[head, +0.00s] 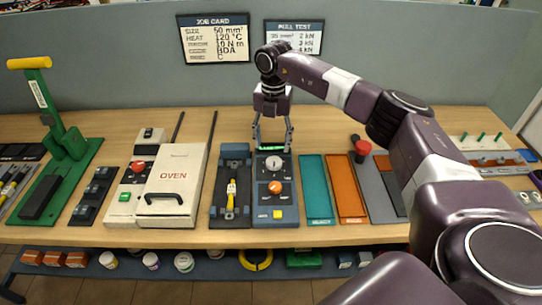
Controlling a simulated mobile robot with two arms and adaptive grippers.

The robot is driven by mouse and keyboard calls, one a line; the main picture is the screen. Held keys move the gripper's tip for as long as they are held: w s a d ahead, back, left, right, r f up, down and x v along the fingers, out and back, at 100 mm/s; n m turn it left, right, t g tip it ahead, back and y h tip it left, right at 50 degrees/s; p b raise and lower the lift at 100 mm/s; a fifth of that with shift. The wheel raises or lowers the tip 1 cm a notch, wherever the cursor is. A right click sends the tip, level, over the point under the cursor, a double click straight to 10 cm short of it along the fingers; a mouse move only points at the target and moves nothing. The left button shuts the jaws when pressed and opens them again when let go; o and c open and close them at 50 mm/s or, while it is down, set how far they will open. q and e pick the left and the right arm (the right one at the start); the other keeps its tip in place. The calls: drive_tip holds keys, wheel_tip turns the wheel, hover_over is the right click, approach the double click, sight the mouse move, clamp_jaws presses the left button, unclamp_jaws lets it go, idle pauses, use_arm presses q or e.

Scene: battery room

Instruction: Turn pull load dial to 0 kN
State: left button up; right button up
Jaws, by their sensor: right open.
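The pull tester panel (289,208) is a blue-grey box on the bench, with a lit green display at its far end. A pale round dial (275,163) sits below the display, and an orange knob (275,187) is nearer the front. Dial markings are too small to read, so I cannot tell the setting. My right gripper (273,148) points down with fingers spread, over the far end of the panel beside the display. It is empty, and the dial is just in front of its fingertips. I cannot tell whether they touch the panel. My left gripper is out of view.
A clamp unit with a yellow piece (231,195) and the white oven (173,190) stand left of the panel. A teal tray (317,190) and an orange tray (346,190) lie to its right. A red-knobbed lever (362,148) stands beyond them.

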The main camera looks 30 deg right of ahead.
sight(274, 162)
drive_tip(key=shift+s+d+f, duration=0.1)
drive_tip(key=shift+d+f, duration=0.05)
drive_tip(key=shift+d, duration=0.15)
wheel_tip(274, 162, down, 6)
drive_tip(key=shift+a+p, duration=0.1)
drive_tip(key=shift+p, duration=0.95)
drive_tip(key=shift+f, duration=0.6)
drive_tip(key=c, duration=1.2)
drive_tip(key=shift+o, duration=0.2)
